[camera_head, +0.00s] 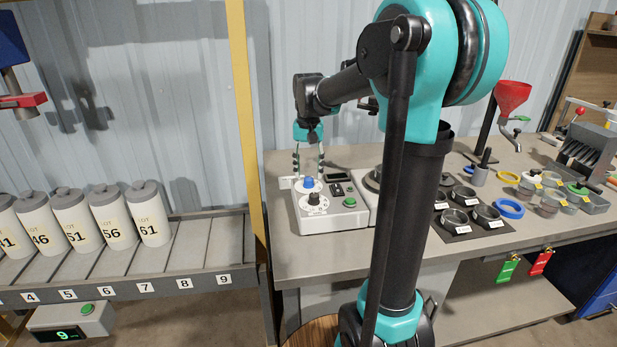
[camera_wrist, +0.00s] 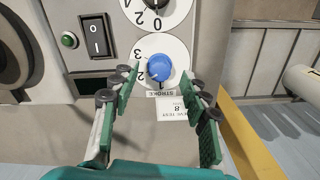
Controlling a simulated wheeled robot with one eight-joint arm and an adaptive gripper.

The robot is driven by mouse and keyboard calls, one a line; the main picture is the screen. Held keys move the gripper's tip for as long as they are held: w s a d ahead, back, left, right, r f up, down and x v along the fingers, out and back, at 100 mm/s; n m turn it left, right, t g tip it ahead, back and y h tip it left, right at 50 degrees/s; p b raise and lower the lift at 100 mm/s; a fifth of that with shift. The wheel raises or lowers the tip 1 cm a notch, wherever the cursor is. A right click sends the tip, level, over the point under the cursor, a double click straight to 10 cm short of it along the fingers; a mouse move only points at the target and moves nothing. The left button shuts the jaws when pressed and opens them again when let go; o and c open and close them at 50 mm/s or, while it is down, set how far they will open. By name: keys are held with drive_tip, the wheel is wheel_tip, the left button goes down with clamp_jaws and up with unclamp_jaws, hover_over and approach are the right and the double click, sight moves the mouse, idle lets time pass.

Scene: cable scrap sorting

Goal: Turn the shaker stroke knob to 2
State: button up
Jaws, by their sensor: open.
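The blue stroke knob (camera_wrist: 159,66) sits on a white dial with the digits 3, 2 and 1, above a "STROKE" label. A small light mark shows on the knob's lower side, too blurred to read its setting surely. In the head view the blue knob (camera_head: 308,184) is on top of the grey shaker control box (camera_head: 335,222). My gripper (camera_head: 309,166) is above it, pointing down. In the wrist view my gripper (camera_wrist: 159,76) is open, one green-padded finger on each side of the knob, with gaps between. It holds nothing.
A black knob (camera_head: 314,199) on a second numbered dial is close beside the blue one. A rocker switch (camera_wrist: 97,37) and green button (camera_wrist: 69,40) are nearby. Metal cups (camera_head: 452,219) stand on the bench to the right; white canisters (camera_head: 150,218) stand at left.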

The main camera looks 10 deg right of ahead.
sight(309, 179)
wheel_tip(309, 179, up, 9)
idle(0.3)
drive_tip(key=shift+s, duration=0.1)
